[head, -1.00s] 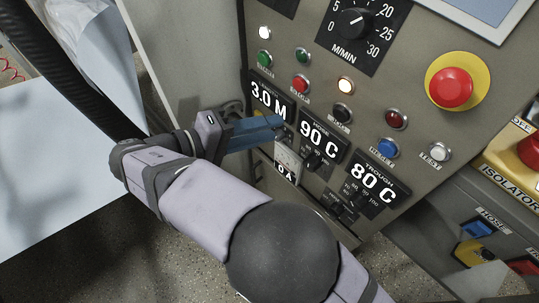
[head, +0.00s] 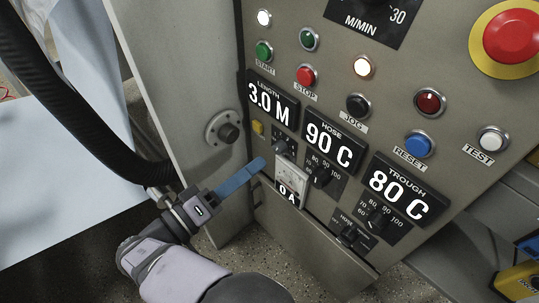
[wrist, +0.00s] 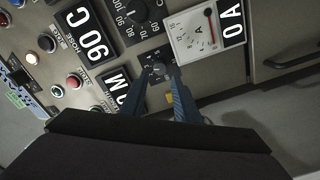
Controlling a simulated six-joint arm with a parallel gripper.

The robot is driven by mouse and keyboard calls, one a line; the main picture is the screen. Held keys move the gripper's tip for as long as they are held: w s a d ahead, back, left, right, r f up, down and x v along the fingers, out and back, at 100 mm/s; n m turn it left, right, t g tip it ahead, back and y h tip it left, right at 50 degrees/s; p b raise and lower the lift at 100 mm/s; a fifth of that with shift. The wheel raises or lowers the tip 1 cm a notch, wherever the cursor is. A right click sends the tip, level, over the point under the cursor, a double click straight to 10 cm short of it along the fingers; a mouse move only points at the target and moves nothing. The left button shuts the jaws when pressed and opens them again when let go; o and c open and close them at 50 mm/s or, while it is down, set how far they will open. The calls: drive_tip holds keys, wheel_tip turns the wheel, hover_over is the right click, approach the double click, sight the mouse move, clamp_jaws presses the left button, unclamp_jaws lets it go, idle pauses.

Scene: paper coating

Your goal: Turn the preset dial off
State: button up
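A small dark dial (head: 281,147) sits on the panel just under the "LENGTH 3.0 M" display (head: 272,100); I take it as the preset dial. Its setting is too small to read. My gripper (head: 260,164) has blue fingers and is lower left of the dial, with a small gap between tips and dial in the head view. In the wrist view the two fingers (wrist: 157,82) are apart with nothing between them. The dial (wrist: 158,69) shows just beyond, in line with the space between their tips.
An ammeter reading "0 A" (head: 291,183) is right below the dial. The hose dial (head: 321,175) and trough dial (head: 378,216) are to the right.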

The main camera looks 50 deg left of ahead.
sight(276, 151)
drive_tip(key=shift+w+b, duration=0.6)
drive_tip(key=shift+w, duration=2.45)
clamp_jaws()
